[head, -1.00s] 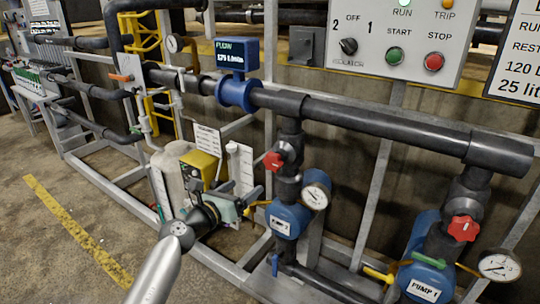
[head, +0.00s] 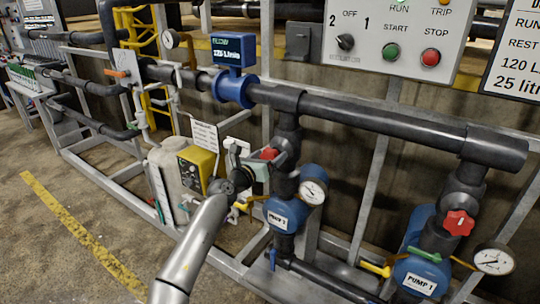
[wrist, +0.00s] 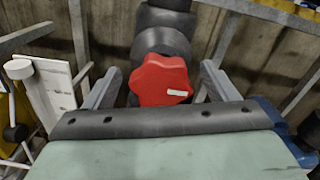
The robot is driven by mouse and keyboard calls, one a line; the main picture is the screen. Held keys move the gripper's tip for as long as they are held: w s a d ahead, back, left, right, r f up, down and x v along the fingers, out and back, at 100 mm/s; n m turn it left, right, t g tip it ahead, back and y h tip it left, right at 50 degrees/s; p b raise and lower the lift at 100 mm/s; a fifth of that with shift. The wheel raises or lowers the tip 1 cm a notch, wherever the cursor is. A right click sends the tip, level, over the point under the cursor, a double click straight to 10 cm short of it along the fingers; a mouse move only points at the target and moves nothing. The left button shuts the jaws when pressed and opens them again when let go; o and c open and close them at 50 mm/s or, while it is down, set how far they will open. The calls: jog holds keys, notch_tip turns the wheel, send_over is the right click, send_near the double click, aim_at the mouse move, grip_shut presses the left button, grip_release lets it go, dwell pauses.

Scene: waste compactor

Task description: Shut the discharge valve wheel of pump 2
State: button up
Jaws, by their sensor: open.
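The red valve wheel (head: 269,153) sits on the dark pipe above the blue pump labelled pump 2 (head: 286,214). My gripper (head: 274,162) is at this wheel in the head view and hides part of it. In the wrist view the lobed red wheel (wrist: 160,82), with a small white mark, lies between the two fingers of my open gripper (wrist: 161,70). A gap shows on each side, so neither finger appears to touch it. How deep the fingers reach around it is hard to tell.
Pump 1 (head: 421,277) has its own red wheel (head: 459,223) at the right. A gauge (head: 313,191) stands close right of pump 2's pipe. A yellow box (head: 197,168) and pale tank (head: 174,182) are left of my gripper. The blue flow meter (head: 235,91) is above.

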jog(key=shift+w+d, duration=0.3)
jog(key=shift+w, duration=0.25)
jog(key=c, duration=1)
jog(key=shift+f+m, duration=0.1)
jog(key=shift+m, duration=0.2)
